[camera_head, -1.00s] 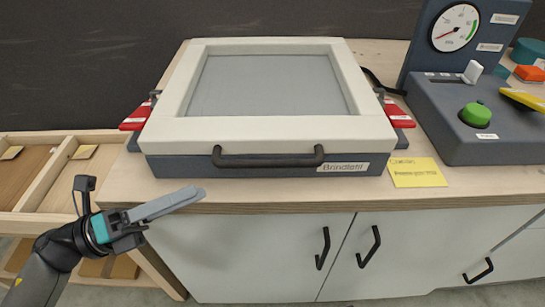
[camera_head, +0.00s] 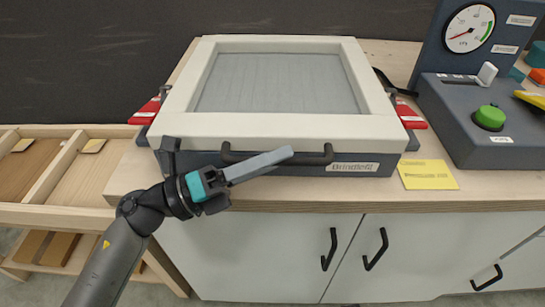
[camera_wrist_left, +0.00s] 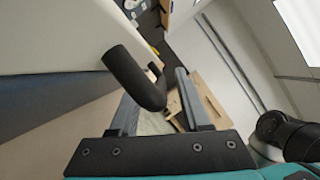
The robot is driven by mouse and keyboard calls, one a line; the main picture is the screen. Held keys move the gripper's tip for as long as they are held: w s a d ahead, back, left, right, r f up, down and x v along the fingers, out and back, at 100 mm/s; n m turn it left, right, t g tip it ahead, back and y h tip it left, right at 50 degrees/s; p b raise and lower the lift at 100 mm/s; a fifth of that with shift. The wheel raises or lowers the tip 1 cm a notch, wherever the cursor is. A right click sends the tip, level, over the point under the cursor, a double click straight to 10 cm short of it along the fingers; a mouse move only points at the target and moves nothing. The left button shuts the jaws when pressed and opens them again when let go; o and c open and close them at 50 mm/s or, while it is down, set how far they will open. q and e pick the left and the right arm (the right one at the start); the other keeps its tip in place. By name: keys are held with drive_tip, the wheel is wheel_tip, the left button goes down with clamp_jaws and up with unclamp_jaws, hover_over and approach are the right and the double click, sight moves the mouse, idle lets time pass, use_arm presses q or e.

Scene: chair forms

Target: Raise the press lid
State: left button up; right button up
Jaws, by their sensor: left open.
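The press lid (camera_head: 377,128) is a cream frame around a grey panel. It lies flat and closed on the dark press base (camera_head: 395,159). A black bar handle (camera_head: 315,159) runs along its front; in the left wrist view the handle (camera_wrist_left: 132,77) shows large and close. My left gripper (camera_head: 288,154) is open, its fingers in front of the handle in the head view. In the left wrist view the bar appears between the fingers, though contact cannot be told. My right gripper is not in view.
Red side clamps (camera_head: 146,112) and (camera_head: 408,115) flank the press. A yellow note (camera_head: 427,175) lies at its front right. A control box (camera_head: 460,135) with a green button (camera_head: 489,117) and gauge (camera_head: 469,28) stands right. A wooden divided tray (camera_head: 60,215) is left.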

use_arm(q)
drive_tip(key=shift+c, duration=0.3)
clamp_jaws()
idle(1.0)
